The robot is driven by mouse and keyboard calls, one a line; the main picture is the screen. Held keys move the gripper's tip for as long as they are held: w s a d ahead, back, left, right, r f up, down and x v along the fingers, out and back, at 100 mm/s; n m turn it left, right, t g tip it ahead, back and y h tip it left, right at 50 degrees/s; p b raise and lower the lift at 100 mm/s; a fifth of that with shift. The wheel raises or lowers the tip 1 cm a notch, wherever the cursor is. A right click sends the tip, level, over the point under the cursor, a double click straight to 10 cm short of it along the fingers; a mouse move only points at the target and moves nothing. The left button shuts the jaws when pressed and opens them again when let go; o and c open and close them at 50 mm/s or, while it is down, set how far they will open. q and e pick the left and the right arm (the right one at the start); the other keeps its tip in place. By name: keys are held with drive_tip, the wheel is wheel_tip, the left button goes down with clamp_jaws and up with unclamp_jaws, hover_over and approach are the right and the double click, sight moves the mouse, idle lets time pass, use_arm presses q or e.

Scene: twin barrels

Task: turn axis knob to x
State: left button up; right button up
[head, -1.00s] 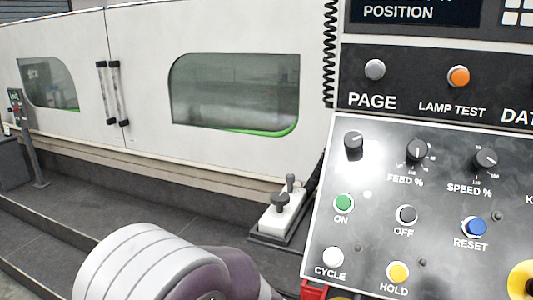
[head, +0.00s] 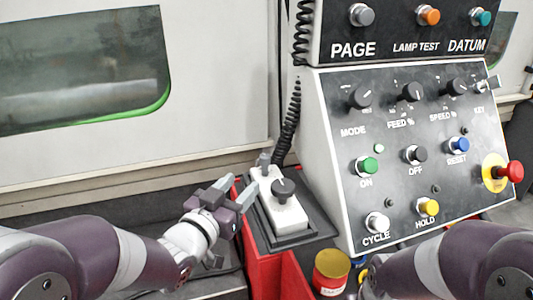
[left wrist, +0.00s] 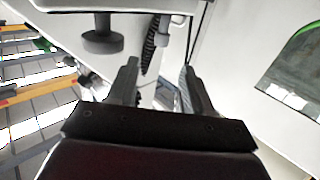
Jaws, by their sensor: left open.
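A white hand pendant box (head: 284,214) lies on a dark tray beside the control panel. It carries a larger black round knob (head: 283,188) and a smaller grey knob (head: 264,160) behind it. No axis lettering is readable, so I cannot tell the axis knob by its label. My left gripper (head: 236,190) is open and empty, just left of the box and apart from both knobs. In the left wrist view, the black knob (left wrist: 102,42) is up and left of the open fingers (left wrist: 158,85), and the grey knob (left wrist: 163,36) is beyond the gap between them. My right gripper is out of view.
The control panel (head: 345,200) stands close on the right, with MODE, FEED and SPEED knobs and several buttons. A coiled cable (head: 290,120) hangs behind the box. A red holder (head: 268,270) is below it, and a red can (head: 331,270) is beside it.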

sight(265, 157)
use_arm(q)
drive_tip(key=p+x, duration=0.1)
drive_tip(key=x, duration=0.1)
drive_tip(key=p+x, duration=0.1)
drive_tip(key=x, duration=0.1)
drive_tip(key=r+p+x, duration=0.1)
drive_tip(key=x, duration=0.2)
drive_tip(key=shift+w+a, duration=0.25)
drive_tip(key=shift+a, duration=0.1)
drive_tip(key=p+x, duration=0.1)
drive_tip(key=x, duration=0.1)
drive_tip(key=p+x, duration=0.1)
drive_tip(key=x, duration=0.1)
drive_tip(key=shift+w+d+f, duration=0.1)
drive_tip(key=shift+d, duration=0.45)
drive_tip(key=shift+w+a+f, duration=0.1)
drive_tip(key=shift+w+a, duration=0.05)
drive_tip(key=shift+w, duration=0.15)
drive_tip(key=c, duration=0.9)
